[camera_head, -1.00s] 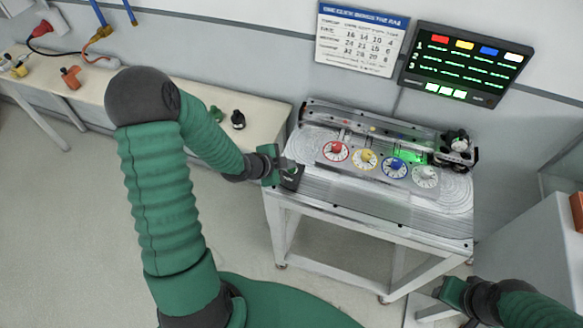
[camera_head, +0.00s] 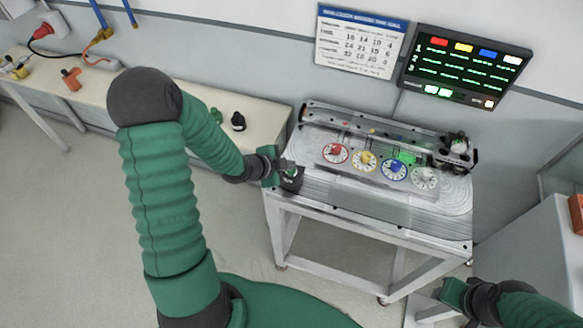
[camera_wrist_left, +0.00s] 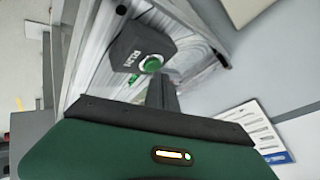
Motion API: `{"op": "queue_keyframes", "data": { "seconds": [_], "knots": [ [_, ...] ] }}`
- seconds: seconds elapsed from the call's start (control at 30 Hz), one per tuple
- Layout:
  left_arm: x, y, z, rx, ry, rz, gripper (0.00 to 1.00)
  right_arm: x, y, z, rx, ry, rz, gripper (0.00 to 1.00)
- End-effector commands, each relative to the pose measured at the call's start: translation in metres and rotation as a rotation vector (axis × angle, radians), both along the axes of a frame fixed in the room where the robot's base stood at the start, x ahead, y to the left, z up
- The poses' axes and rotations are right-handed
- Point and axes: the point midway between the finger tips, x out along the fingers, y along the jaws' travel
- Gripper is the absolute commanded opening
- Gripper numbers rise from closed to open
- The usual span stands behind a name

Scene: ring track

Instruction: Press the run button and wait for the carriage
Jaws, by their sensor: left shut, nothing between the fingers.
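A dark box labelled RUN (camera_wrist_left: 140,42) with a round green button (camera_wrist_left: 150,64) sits at the left end of the ring track table; in the head view the box (camera_head: 292,181) is partly behind my gripper. My left gripper (camera_head: 287,166) is shut and empty, its fingertips at the button; I cannot tell if they touch it. The ring track (camera_head: 330,190) carries red, yellow, blue and white dials in a row. A green glow (camera_head: 407,157), perhaps at the carriage, lies above the blue dial. My right gripper (camera_head: 452,292) is at lower right, its fingers unclear.
A display panel (camera_head: 465,67) with coloured column heads and lit green marks hangs on the wall beside a calendar (camera_head: 360,41). A bench (camera_head: 255,122) with small fittings stands at left. A grey cabinet (camera_head: 535,245) stands at right. The floor before the table is clear.

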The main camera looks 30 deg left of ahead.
Motion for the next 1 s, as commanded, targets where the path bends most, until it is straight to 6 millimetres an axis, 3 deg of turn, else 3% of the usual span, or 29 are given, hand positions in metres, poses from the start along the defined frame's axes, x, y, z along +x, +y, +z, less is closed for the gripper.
{"op": "queue_keyframes", "data": {
  "seconds": [0.1,0.47,1.0],
  "knots": [
    [0.0,0.0,0.009,0.0,0.0,0.0,0.0,0.0,0.0,0.008,0.0,0.0,0.0,0.36],
    [0.0,0.0,0.011,0.0,-0.001,0.001,0.0,0.0,0.0,0.01,0.0,0.0,0.0,0.36],
    [0.0,0.0,0.06,0.0,-0.002,-0.001,0.0,0.0,0.0,0.056,0.0,0.0,0.0,0.36]
  ]
}}
